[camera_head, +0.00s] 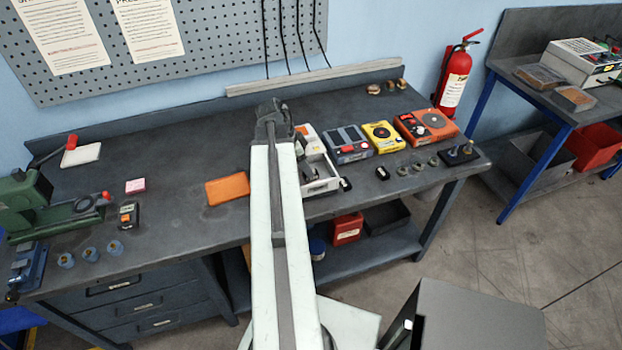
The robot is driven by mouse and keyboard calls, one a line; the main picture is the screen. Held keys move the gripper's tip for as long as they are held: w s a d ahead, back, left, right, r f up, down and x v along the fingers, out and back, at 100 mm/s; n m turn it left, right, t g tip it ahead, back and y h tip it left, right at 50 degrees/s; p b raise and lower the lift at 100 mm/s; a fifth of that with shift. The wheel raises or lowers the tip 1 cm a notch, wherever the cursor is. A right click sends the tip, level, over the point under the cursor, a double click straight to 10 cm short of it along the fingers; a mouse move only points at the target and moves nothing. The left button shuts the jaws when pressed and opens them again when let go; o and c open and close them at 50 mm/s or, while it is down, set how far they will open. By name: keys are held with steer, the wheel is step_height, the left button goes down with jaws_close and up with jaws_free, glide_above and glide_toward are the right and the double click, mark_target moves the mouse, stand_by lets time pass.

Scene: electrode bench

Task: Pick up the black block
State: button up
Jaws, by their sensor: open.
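Two small black pieces lie near the bench's front edge, right of my arm. One black block (346,184) with a pale mark is beside the white open box (320,186). The other small black piece (382,173) lies further right. A larger black base (459,156) with brass-coloured posts stands near the right end. I cannot tell which of these is the task's block. My gripper (273,106) is open over the rear middle of the bench, left of and beyond all of them. No block shows between its fingers.
The bench (180,205) has free room at the left middle, around an orange pad (228,189). Blue, yellow (383,136) and orange (426,126) devices stand in a row at the right. A green press (50,205) stands at the left end.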

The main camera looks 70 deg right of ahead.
steer(key=b+x, duration=0.3)
steer(key=x, duration=0.1)
steer(key=shift+f, duration=0.15)
jaws_close()
steer(key=shift+r+p, duration=0.3)
